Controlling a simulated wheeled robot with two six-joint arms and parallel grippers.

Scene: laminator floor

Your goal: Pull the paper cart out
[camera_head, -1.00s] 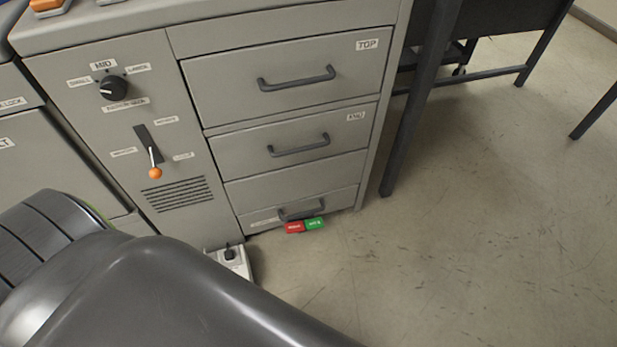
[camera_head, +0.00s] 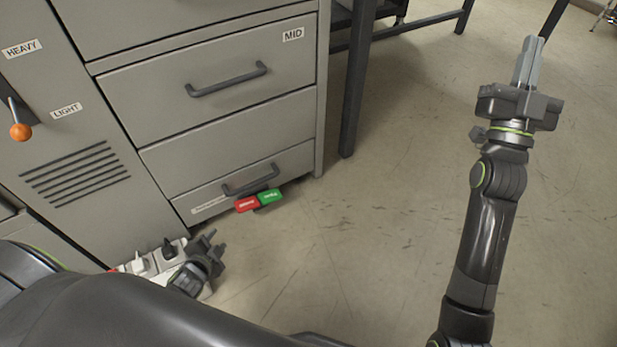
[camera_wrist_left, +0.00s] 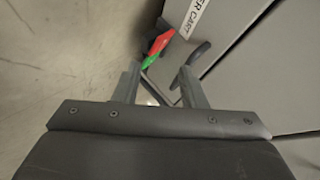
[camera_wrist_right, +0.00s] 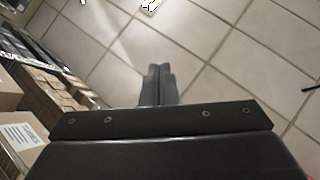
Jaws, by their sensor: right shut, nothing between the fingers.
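The paper cart (camera_head: 295,160) is the low grey front at the bottom of the cabinet, flush with it, with a dark bar handle (camera_head: 250,180). In the left wrist view its label partly shows "ER CART" (camera_wrist_left: 192,18), and the handle (camera_wrist_left: 197,53) lies just beyond the fingertips. My left gripper (camera_head: 213,242) is low near the floor, left of and nearer than the handle. Its fingers (camera_wrist_left: 158,85) are apart with nothing held. My right gripper (camera_head: 528,62) is shut and empty, raised at the right, far from the cart.
Red (camera_head: 247,204) and green (camera_head: 270,197) pedals sit at the floor below the handle. A white power strip (camera_head: 140,268) with plugs lies beside my left gripper. A dark table leg (camera_head: 355,90) stands right of the cabinet.

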